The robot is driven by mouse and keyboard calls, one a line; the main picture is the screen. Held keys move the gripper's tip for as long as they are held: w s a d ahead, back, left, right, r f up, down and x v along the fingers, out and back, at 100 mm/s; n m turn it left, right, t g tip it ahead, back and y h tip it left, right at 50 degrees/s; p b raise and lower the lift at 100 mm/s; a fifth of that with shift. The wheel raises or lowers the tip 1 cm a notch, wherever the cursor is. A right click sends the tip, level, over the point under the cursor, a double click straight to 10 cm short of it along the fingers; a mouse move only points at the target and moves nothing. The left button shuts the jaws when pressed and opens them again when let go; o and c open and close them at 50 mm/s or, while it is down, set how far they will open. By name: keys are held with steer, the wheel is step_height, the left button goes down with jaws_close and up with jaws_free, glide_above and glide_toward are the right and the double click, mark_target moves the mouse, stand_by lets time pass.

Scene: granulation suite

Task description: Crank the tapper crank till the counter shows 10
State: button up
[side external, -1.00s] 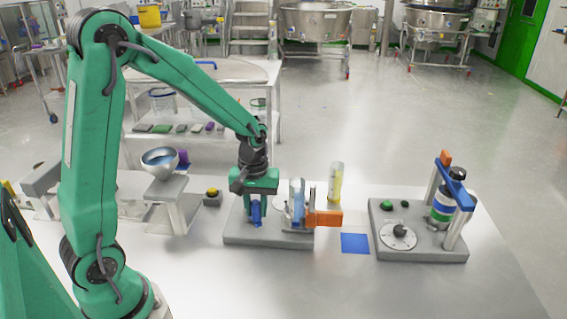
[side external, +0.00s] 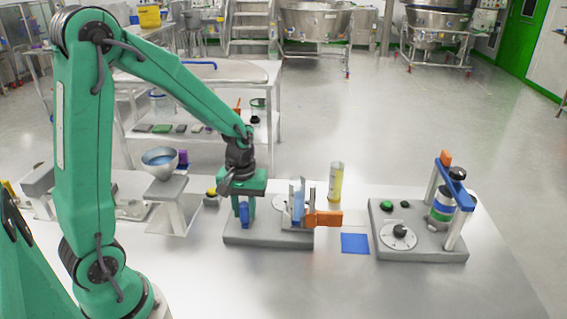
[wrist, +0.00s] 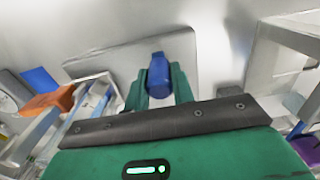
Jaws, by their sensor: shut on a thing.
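My gripper (side external: 243,212) points down over the left part of the tapper's grey base (side external: 270,239). It is shut on the blue crank handle (side external: 244,214). In the wrist view the blue handle (wrist: 160,78) sits between the two green fingers of my gripper (wrist: 159,82). The tapper also carries a clear cylinder (side external: 298,200) in an upright frame and an orange block (side external: 323,218) at its right. The rest of the crank is hidden by my gripper, and I cannot read a counter in either view.
A yellow-filled tube (side external: 336,182) stands behind the tapper. A blue square (side external: 355,243) lies flat to its right, before another grey-based device (side external: 420,246) with a dial. A steel bowl on a stand (side external: 160,160) is at left. The front table is clear.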

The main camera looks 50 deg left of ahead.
steer(key=shift+s+a, duration=0.15)
steer(key=shift+s, duration=0.05)
stand_by(0.3)
steer(key=shift+s+a, duration=0.2)
steer(key=shift+a, duration=0.05)
steer(key=o, duration=0.8)
steer(key=shift+w+r, duration=0.1)
steer(key=shift+r, duration=0.05)
steer(key=shift+r, duration=3.35)
steer(key=shift+d+r, duration=0.1)
